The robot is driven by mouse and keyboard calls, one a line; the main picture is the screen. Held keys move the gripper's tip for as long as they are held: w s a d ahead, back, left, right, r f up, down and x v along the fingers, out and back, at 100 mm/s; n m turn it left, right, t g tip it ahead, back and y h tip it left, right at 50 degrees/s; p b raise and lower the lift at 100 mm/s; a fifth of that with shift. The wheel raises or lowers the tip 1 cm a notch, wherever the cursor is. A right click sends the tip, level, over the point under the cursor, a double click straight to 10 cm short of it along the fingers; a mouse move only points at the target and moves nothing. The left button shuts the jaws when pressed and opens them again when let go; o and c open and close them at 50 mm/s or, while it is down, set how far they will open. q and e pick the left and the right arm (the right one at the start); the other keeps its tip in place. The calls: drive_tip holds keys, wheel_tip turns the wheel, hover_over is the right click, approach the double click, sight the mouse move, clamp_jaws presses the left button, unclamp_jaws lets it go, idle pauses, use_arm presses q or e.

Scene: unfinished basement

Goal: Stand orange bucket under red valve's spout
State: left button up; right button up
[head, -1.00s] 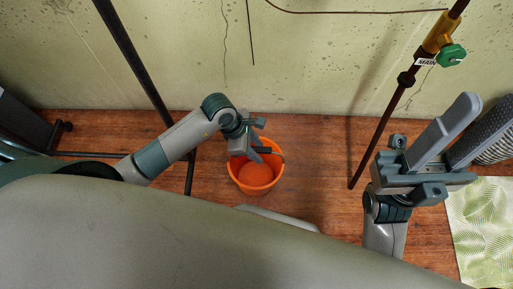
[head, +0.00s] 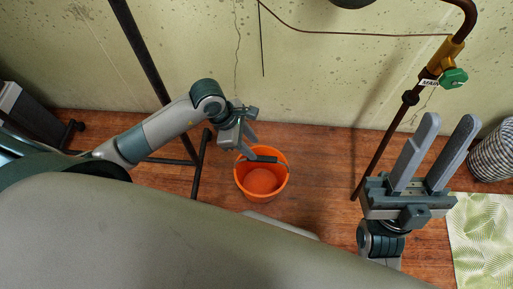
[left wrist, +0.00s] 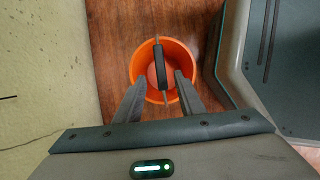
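The orange bucket (head: 244,184) stands on the wooden floor near the wall. Its dark handle grip (head: 262,159) is raised across its opening. My left gripper (head: 251,144) is above the bucket's back-left rim, pointing down. In the left wrist view, its two fingers (left wrist: 157,92) are apart, one on each side of the handle grip (left wrist: 159,67), with the orange bucket (left wrist: 137,62) beneath. My right gripper (head: 450,120) is open and empty at the right, fingers pointing up. No red valve or its spout can be made out.
A brown pipe (head: 382,150) with a green-handled valve (head: 453,78) tagged MAIN runs along the wall at right. A dark stand (head: 145,60) rises behind my left arm. A woven basket (head: 493,155) and leaf-patterned mat (head: 480,230) are at right. Floor between bucket and pipe is clear.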

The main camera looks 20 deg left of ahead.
use_arm(q)
drive_tip(key=shift+v, duration=0.95)
